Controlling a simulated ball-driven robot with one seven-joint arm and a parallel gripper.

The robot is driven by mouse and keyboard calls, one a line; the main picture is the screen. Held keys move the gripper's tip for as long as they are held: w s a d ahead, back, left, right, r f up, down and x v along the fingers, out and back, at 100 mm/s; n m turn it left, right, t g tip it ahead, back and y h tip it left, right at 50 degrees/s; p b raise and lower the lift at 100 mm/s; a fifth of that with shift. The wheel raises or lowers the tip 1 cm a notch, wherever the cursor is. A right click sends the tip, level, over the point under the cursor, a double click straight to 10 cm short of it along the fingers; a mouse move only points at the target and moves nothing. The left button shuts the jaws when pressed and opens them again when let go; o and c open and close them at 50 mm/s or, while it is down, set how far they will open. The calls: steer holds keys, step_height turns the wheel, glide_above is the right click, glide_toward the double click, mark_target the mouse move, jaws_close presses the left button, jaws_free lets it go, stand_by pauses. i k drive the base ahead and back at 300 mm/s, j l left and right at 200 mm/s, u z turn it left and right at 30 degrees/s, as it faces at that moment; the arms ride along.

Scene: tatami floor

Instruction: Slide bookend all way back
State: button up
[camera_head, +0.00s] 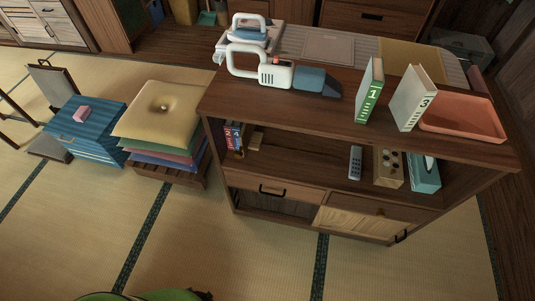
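My gripper is not in view.
A handheld vacuum (272,72) and an orange tray (465,120) are on the cabinet top. A remote (355,162), a wooden box (388,168) and a tissue box (424,174) share the middle shelf. Stacked cushions (160,112) stand left.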

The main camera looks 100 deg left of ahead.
mark_target(251, 139)
steer(key=u, duration=2.45)
